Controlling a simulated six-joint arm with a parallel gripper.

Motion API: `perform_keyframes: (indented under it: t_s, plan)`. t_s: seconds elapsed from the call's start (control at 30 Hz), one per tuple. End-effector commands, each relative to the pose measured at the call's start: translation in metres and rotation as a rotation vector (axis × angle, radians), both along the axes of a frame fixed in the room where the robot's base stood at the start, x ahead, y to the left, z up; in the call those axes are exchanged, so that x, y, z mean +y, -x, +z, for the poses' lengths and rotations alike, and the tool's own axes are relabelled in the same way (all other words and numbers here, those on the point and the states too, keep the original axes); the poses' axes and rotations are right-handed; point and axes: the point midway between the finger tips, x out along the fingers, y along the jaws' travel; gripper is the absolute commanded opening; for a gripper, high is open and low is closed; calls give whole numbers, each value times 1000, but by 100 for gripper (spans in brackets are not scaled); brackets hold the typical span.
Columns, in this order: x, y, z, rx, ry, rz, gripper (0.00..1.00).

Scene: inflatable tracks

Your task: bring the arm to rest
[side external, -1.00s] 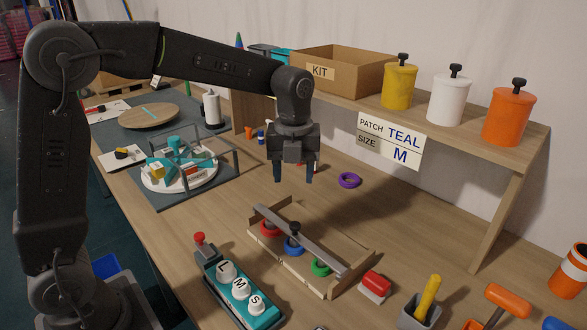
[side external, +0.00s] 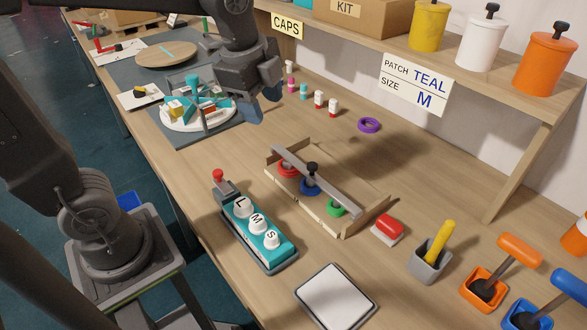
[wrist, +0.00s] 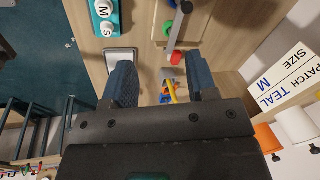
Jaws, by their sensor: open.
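My gripper (side external: 262,100) hangs in the air at the upper middle of the side view, in front of the white round plate and over the far left of the table. In the wrist view its two blue-grey fingers (wrist: 161,78) stand well apart. Nothing is held between them. The upper arm links run out of the top of the side view, so part of my arm is hidden.
A wooden rack (side external: 350,222) with red, blue and green rings stands mid-table. The teal L-M-S block (side external: 262,240) and white pad (side external: 336,297) are in front. A shelf (side external: 480,85) with canisters runs along the back. A purple ring (side external: 369,125) lies behind the rack.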

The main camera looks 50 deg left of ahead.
Motion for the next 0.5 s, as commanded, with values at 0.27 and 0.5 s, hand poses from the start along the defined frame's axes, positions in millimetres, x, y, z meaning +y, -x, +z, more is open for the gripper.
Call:
perform_keyframes:
  t_s: [0.27,0.5]
  plan:
    - [6,68,-4,-144,219,675,52]
    - [8,99,-17,-209,390,1056,52]
